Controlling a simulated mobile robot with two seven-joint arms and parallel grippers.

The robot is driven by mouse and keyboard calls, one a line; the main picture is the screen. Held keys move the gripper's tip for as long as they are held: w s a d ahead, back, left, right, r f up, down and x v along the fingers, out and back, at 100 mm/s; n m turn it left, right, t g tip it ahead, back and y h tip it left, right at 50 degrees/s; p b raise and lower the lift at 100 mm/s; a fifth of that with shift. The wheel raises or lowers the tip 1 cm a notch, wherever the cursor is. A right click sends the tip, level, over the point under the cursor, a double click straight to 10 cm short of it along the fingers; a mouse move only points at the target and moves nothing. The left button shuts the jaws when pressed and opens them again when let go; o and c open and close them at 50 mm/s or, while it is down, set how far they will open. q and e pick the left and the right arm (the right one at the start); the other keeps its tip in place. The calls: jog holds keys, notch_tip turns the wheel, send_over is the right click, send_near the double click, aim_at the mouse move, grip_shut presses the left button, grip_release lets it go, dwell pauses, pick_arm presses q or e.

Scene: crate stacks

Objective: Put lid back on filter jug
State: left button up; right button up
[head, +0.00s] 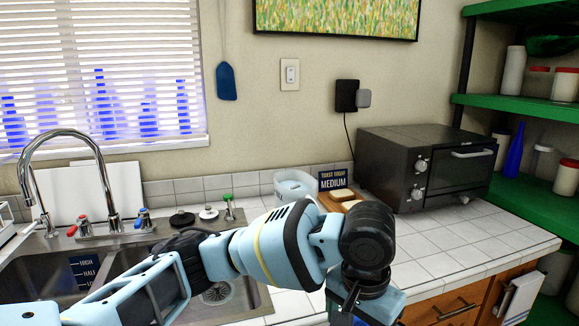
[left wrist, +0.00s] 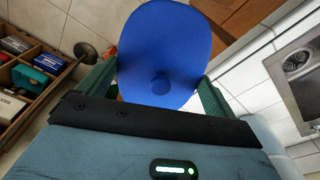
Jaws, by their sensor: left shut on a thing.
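The blue oval lid (left wrist: 160,35), with a small round knob, is between the green fingers of my left gripper (left wrist: 158,76) in the left wrist view. The gripper is shut on it, and the lid is held over the floor in front of the counter. In the head view my left arm reaches across the sink and bends down at the bottom edge, where the gripper is mostly cut off. A pale, translucent jug (head: 295,182) stands on the counter near the back wall. Its top looks open, and my arm hides its lower part. My right gripper is out of view.
A dark toaster oven (head: 390,165) stands right of the jug. A small dark sign (head: 333,180) and a board with bread (head: 342,194) are beside the jug. The sink faucet (head: 110,190) is at left. An open drawer (left wrist: 35,65) with boxes shows in the wrist view.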

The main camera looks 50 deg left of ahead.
pick_arm(q)
notch_tip(320, 180, up, 15)
jog(key=s+t+p, duration=0.1)
jog(key=t+p, duration=0.1)
jog(key=p, duration=0.3)
jog(key=s+a+f+m, duration=0.1)
jog(key=s+a+f, duration=0.15)
jog(key=a, duration=0.45)
jog(key=s+a+f+m, duration=0.1)
jog(key=a+f, duration=0.3)
jog(key=a, duration=0.3)
jog(key=s+a+r+m+g, duration=0.1)
jog(key=s+a+r+m, duration=0.1)
jog(key=a, duration=0.4)
jog(key=s+a+r+m+g, duration=0.1)
jog(key=s+a+r+m, duration=0.2)
jog(key=s+a, duration=0.2)
jog(key=shift+a+r+m+h+b, duration=0.3)
jog(key=shift+a+r+h+b, duration=0.1)
jog(key=shift+a, duration=0.55)
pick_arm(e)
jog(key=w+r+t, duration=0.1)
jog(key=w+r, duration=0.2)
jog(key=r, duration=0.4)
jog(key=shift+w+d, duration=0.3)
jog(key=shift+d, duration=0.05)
